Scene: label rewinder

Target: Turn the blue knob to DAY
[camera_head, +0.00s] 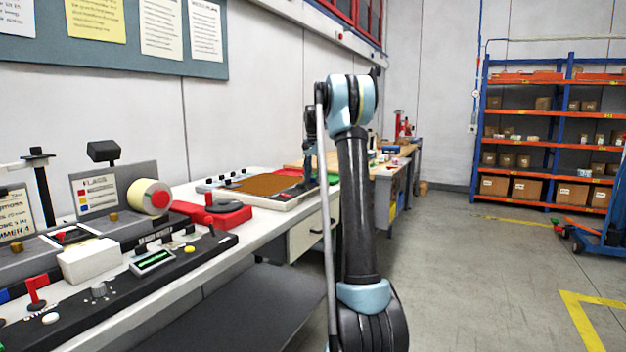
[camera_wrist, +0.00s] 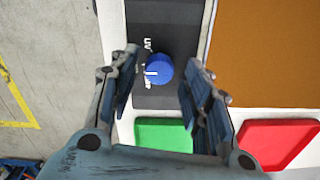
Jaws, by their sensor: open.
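The blue knob (camera_wrist: 160,69) sits on a dark panel strip in the wrist view, with a white pointer line on its left side. White lettering runs beside it; "UV" is readable above left, while the other label is partly covered and not clear. My gripper (camera_wrist: 164,72) is open, with one finger on each side of the knob and a gap visible on both sides. How far the fingertips stand above the panel cannot be told. In the head view I cannot make out the knob; my arm stands in front of that part of the bench.
In the head view, a label roll (camera_head: 148,197) and other controls fill the bench at left; the floor at right is mostly clear.

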